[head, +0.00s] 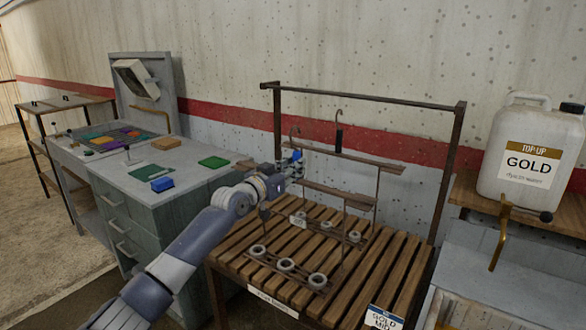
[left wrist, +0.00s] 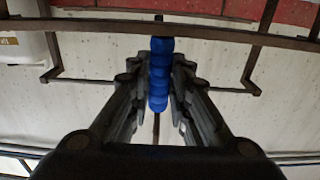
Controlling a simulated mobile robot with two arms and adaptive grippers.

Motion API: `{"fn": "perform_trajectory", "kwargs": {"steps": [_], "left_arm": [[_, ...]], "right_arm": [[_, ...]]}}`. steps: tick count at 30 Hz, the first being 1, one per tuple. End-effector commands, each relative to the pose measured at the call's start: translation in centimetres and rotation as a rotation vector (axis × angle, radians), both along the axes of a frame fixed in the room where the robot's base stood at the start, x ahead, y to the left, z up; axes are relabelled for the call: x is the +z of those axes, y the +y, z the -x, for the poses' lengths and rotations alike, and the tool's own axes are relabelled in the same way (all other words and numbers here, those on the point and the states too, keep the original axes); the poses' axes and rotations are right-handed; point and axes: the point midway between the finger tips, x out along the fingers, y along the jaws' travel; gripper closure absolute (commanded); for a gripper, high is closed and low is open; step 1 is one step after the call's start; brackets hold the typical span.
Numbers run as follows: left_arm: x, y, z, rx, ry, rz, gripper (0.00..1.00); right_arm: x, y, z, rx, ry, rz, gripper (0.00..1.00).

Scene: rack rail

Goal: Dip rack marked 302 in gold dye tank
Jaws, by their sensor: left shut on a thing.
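My left gripper (head: 293,168) is shut on the blue ribbed grip of a hooked metal rack, above the slatted bench. The blue grip (left wrist: 159,75) sits between the two fingers in the left wrist view. The rack's lower bar (head: 298,275) carries pale rings, low over the slats; I cannot tell whether it touches them. A small white tag (head: 298,220) hangs near the racks, its number too small to read. A second rack with a black grip (head: 339,139) is just behind. A "GOLD" sign (head: 384,319) is at the bottom edge. My right gripper is not in view.
A dark rail frame (head: 365,98) spans the back of the slatted bench (head: 385,275). A white "TOP-UP GOLD" jug (head: 530,155) stands at right, beside a brass-coloured lever (head: 500,235). A grey cabinet (head: 150,205) with coloured pads is at left.

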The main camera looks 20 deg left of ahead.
Motion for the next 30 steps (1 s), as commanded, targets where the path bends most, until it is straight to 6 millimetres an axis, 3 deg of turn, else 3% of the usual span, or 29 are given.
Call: {"fn": "perform_trajectory", "kwargs": {"steps": [11,30], "left_arm": [[0.6,0.0,0.0,0.0,-0.007,0.002,1.0],[3.5,0.0,0.0,0.0,-0.008,0.003,1.0]], "right_arm": [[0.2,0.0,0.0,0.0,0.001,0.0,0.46],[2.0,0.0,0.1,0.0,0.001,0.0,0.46]]}}
